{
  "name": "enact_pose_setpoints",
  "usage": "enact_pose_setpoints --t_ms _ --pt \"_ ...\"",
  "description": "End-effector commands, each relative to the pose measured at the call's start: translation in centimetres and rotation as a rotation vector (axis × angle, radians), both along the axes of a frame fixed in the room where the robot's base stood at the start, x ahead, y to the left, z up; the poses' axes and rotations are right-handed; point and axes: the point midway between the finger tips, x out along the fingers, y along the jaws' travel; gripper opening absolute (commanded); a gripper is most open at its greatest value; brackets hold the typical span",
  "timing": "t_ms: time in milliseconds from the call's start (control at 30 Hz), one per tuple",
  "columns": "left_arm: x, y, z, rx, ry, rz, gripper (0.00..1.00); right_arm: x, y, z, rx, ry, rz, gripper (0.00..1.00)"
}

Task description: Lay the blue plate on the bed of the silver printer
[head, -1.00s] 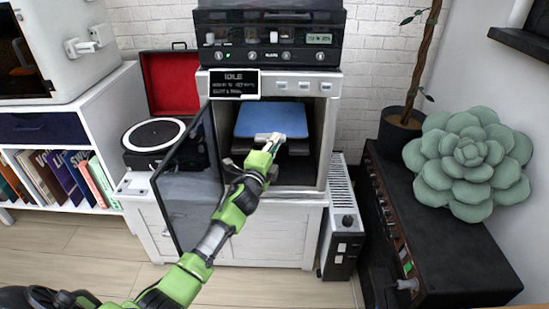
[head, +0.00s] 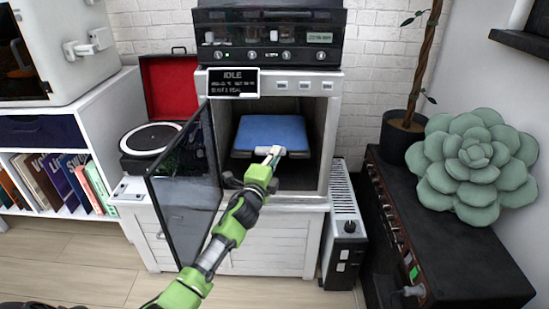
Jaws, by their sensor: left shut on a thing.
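The silver printer (head: 332,140) stands in the middle with its glass door (head: 186,190) swung open to the left. The blue plate (head: 270,131) is inside the printer's opening and looks level. My left gripper (head: 270,153) reaches into the opening from the front and is shut on the near edge of the plate. The bed is mostly hidden under the plate and gripper, so I cannot tell whether the plate touches it. My right gripper is not in view.
A record player (head: 152,138) with a red lid sits left of the printer. A white heater (head: 343,225) stands close on the right. A black cabinet (head: 440,255) with a succulent cushion (head: 472,165) is farther right. The open door stands beside my left arm.

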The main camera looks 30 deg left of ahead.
Motion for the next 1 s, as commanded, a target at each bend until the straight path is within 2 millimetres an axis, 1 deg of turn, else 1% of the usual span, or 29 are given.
enact_pose_setpoints --t_ms 400,433,467,500,867,933,1000 --pt "0.0 0.0 -0.1 0.002 -0.004 -0.001 0.00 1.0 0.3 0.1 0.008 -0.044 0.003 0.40" --pt "0.0 0.0 -0.3 0.000 0.000 0.000 0.18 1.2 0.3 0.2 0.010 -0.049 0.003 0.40" --pt "0.0 0.0 -0.3 0.000 0.000 0.000 0.26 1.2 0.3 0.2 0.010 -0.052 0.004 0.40" --pt "0.0 0.0 -0.3 0.000 0.000 0.000 0.30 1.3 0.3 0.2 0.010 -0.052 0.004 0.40" --pt "0.0 0.0 -0.2 0.000 0.000 0.000 0.30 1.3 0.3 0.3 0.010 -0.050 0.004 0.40" --pt "0.0 0.0 0.0 0.000 0.000 0.000 0.30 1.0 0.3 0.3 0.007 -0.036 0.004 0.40" --pt "-0.2 -0.1 0.1 0.000 0.001 -0.001 0.30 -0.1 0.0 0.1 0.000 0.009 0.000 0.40"
